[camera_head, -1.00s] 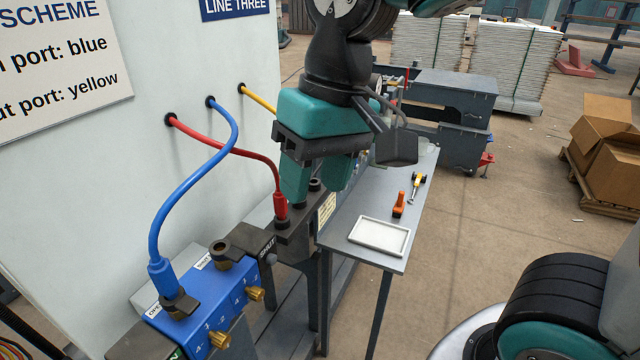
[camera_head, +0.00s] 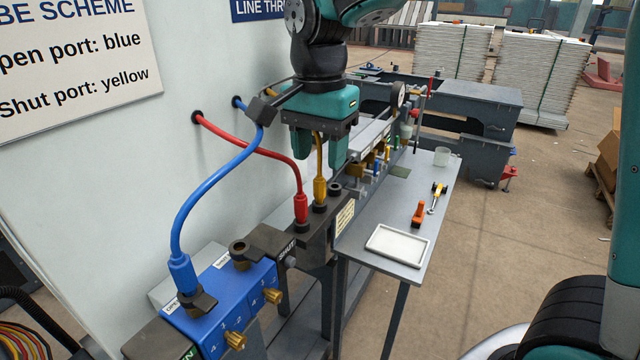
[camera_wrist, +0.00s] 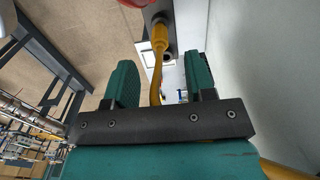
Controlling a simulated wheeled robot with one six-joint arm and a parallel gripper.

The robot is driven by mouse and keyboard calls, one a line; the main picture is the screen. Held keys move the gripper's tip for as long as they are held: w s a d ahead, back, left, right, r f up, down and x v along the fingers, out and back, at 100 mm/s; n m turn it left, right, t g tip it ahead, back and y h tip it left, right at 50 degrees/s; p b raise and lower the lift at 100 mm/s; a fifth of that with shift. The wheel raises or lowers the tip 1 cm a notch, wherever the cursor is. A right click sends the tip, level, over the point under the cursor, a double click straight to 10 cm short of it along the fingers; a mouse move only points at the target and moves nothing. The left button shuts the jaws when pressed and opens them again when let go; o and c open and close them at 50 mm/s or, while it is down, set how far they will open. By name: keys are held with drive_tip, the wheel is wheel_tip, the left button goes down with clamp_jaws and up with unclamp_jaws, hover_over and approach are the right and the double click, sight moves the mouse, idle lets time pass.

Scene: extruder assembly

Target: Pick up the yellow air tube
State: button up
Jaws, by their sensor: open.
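The yellow air tube (camera_head: 320,180) stands with its plug end in a dark block beside the red tube. In the wrist view the yellow tube (camera_wrist: 158,60) runs between the two green fingers, with its plug ahead near the fingertips. My gripper (camera_head: 318,165) is open, its fingers on either side of the yellow tube, with visible gaps. It also shows open in the wrist view (camera_wrist: 162,75). The upper part of the tube is hidden behind my gripper in the head view.
The red tube (camera_head: 260,150) stands close beside the yellow one. A blue tube (camera_head: 195,200) arches to a blue valve block (camera_head: 240,300). A side table (camera_head: 375,275) holds a white tray (camera_head: 398,245), an orange tool (camera_head: 418,213) and a screwdriver (camera_head: 437,197). The wall is close behind.

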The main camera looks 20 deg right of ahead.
sight(320, 176)
drive_tip(key=shift+f+p, duration=1.05)
drive_tip(key=shift+f, duration=2.35)
clamp_jaws()
